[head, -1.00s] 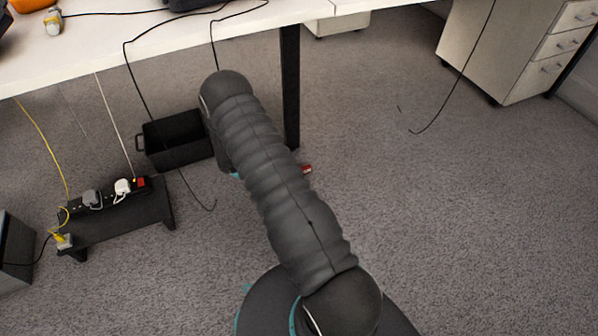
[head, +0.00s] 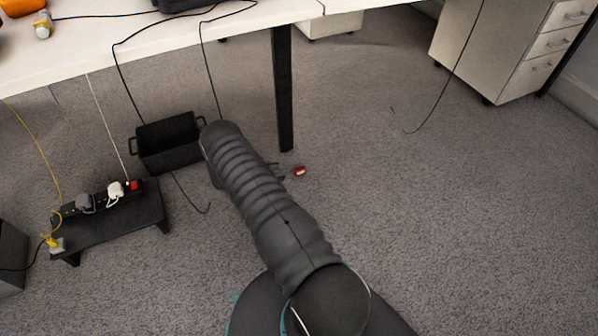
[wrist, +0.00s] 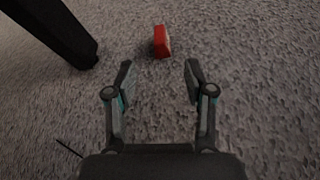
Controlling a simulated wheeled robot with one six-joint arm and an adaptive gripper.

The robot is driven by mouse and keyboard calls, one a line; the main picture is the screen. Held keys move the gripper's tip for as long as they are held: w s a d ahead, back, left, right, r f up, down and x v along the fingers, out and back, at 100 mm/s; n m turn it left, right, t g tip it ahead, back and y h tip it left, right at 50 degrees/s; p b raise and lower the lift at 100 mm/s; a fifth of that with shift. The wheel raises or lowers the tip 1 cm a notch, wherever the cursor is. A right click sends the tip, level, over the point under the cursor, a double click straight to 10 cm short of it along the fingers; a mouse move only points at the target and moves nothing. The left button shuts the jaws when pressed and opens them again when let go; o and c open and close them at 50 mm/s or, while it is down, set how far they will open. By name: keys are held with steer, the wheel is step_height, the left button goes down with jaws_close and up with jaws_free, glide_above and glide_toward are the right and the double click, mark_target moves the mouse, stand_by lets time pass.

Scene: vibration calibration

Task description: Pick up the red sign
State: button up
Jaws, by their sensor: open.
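The red sign (head: 300,171) is a small red piece with some white on it, lying on the grey carpet to the right of my arm in the head view. In the wrist view the red sign (wrist: 161,41) lies just beyond my fingertips, between their lines and near the middle. My gripper (wrist: 160,80) is open and empty, with carpet showing between its fingers. The sign is apart from both fingers. In the head view my arm hides most of the gripper.
A black table leg (head: 283,90) stands close behind the sign; it also shows in the wrist view (wrist: 52,30). A black bin (head: 168,143) and a power strip on a black stand (head: 112,222) are at left. White drawers (head: 510,45) stand back right. Carpet at right is mostly clear.

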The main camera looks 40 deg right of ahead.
mark_target(295, 170)
steer(key=x, duration=0.9)
steer(key=shift+s+d+f, duration=0.1)
steer(key=shift+d+f, duration=0.1)
steer(key=shift+f, duration=0.05)
jaws_close()
